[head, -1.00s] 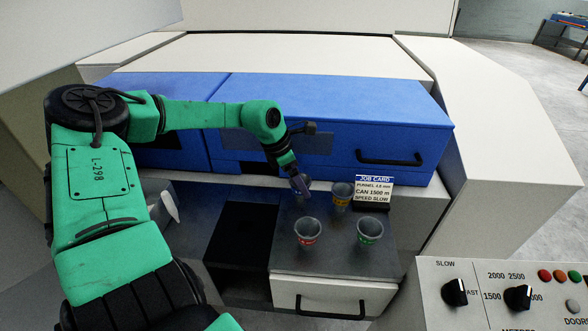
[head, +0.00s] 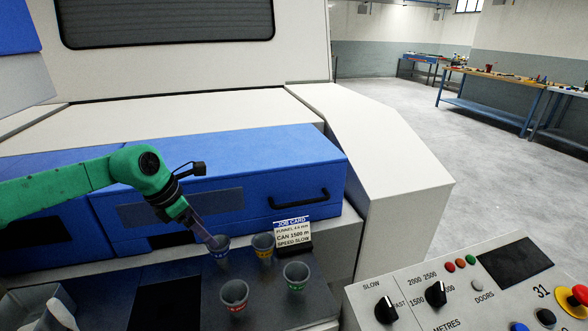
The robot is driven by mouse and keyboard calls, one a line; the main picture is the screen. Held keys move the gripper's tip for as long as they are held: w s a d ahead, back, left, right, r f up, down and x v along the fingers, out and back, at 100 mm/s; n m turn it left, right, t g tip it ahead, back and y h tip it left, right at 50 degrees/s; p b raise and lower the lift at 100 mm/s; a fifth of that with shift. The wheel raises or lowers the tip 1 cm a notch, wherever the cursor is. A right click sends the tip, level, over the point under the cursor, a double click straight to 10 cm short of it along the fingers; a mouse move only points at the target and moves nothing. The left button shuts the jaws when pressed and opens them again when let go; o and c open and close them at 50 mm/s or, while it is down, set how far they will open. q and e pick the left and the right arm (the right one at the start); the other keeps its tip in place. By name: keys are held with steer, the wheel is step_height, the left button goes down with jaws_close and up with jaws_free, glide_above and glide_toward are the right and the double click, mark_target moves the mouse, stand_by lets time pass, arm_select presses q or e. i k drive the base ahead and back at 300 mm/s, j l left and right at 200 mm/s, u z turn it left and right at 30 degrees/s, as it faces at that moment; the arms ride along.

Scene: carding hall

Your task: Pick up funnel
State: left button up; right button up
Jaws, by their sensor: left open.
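Several small grey funnels with coloured bands stand on the dark shelf in the head view. The blue-banded funnel (head: 219,252) is at the back left and the yellow-banded funnel (head: 263,251) is to its right. The red-banded funnel (head: 234,300) is at the front left and the green-banded funnel (head: 295,280) is at the front right. My left gripper (head: 210,238) is open and points down at the blue-banded funnel's rim, partly covering it. I cannot tell whether they touch. My right gripper is not in view.
A job card (head: 292,232) stands behind the green-banded funnel. A blue cover (head: 250,170) with a black handle rises behind the shelf. A dark square opening (head: 165,303) lies left of the funnels. A control panel (head: 450,300) with knobs is at the lower right.

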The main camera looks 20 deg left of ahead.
mark_target(234, 294)
steer(key=k+l, duration=0.55)
steer(key=l, duration=0.2)
steer(key=k+l, duration=0.6)
steer(key=l, duration=0.1)
